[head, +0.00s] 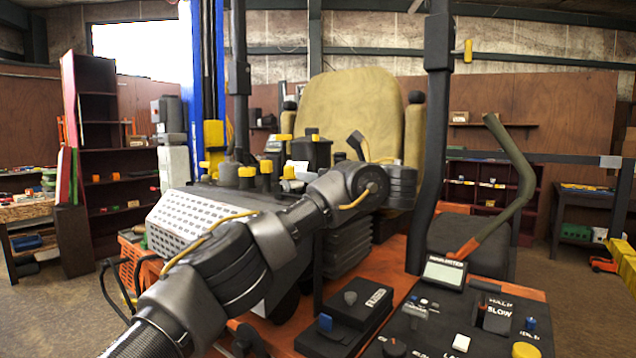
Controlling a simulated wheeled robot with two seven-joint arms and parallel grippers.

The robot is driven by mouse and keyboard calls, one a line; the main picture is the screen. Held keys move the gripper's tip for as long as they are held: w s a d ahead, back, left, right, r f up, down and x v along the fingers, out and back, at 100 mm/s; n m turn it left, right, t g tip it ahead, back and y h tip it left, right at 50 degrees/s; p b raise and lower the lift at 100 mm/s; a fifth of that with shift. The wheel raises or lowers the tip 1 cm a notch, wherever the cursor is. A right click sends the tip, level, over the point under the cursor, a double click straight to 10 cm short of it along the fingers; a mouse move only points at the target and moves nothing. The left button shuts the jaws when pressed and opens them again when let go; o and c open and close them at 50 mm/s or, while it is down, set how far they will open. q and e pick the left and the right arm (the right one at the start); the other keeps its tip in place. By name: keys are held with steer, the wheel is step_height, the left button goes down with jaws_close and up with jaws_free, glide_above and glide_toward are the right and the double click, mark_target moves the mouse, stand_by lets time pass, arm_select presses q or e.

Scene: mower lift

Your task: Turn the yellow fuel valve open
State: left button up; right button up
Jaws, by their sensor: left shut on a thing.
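My left arm comes in from the lower left and bends at a dark wrist in front of the seat. My left gripper (299,168) is small and mostly hidden behind the wrist, among the engine parts. It is shut on a yellow part that I take for the yellow fuel valve (288,173). The jaws' contact with it and the valve's angle are too small to make out. Other yellow caps, such as one on a dark canister (312,132), stand close by. My right gripper is not in view.
A pale perforated cover (185,222) lies left of the engine parts. A tan seat (350,105) stands behind. A dark post (433,120), a bent lever (513,180) and a control panel (455,310) fill the right side. Brown shelves (100,150) stand at the far left.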

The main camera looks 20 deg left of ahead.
arm_select(q)
steer(key=shift+n+g+y+p, duration=0.4)
steer(key=shift+n+g, duration=0.1)
steer(key=shift+g, duration=0.2)
steer(key=shift+n+g+p, duration=0.3)
steer(key=shift+g, duration=0.3)
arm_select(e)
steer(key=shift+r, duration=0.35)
arm_select(q)
steer(key=shift+f, duration=0.1)
steer(key=o, duration=1)
steer(key=b+v, duration=0.1)
steer(key=v, duration=0.2)
steer(key=shift+f+b, duration=0.25)
steer(key=shift+b, duration=0.15)
steer(key=p+v, duration=0.1)
steer(key=v, duration=0.7)
steer(key=shift+w+r, duration=0.1)
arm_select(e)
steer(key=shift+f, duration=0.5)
